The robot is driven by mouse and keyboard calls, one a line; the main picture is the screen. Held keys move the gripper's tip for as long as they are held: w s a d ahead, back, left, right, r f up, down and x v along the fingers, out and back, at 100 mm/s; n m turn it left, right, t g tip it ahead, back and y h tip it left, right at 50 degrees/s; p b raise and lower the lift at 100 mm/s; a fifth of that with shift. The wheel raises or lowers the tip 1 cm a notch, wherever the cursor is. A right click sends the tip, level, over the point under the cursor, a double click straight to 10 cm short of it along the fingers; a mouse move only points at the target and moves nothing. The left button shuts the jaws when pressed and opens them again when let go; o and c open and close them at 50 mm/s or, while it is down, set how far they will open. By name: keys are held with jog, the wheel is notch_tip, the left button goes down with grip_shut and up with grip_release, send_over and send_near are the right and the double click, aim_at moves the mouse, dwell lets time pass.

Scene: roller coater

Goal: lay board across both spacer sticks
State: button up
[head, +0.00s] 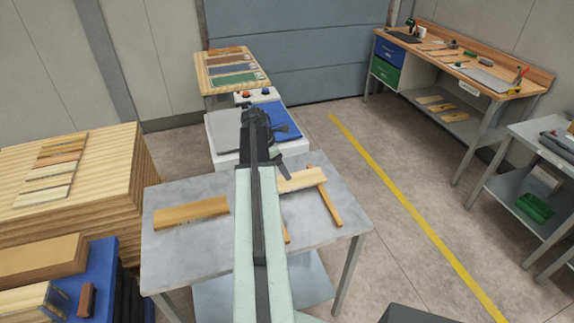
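A pale board (301,180) is at the right half of the grey metal table, right of my arm. Its right end overlaps the upper part of one spacer stick (331,205). The other spacer stick (287,238) shows only a short end beside my arm; the rest is hidden. Whether the board touches either stick is unclear. My gripper (281,152) is dark and partly hidden by my arm. One finger reaches down to the board's left end in the picture; I cannot tell whether it grips it. Another board (191,212) lies on the table's left side.
The grey table (190,255) has bare surface at its front and left. A white machine (226,135) with a blue panel stands behind it. A wooden stack (110,160) and a blue cart (103,262) are at left. Workbenches line the right, beyond a yellow floor line (400,192).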

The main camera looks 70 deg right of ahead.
jog(key=p+v, duration=0.1)
jog(key=v, duration=0.2)
jog(key=shift+w+r+p, duration=0.1)
jog(key=shift+r+p, duration=0.1)
jog(key=shift+p, duration=0.1)
jog(key=w+a+f+m+t, duration=0.1)
jog(key=w+a+m+t, duration=0.2)
jog(key=w+a, duration=2.05)
jog(key=w+a+m+y, duration=0.1)
jog(key=w+a+m, duration=0.1)
jog(key=a, duration=1.8)
jog(key=w+a+m+y, duration=0.1)
jog(key=w+a+m, duration=0.1)
jog(key=a, duration=1.9)
jog(key=shift+a+f+m+t+y, duration=0.3)
jog(key=shift+f+m+y, duration=0.1)
jog(key=shift+f+m, duration=0.1)
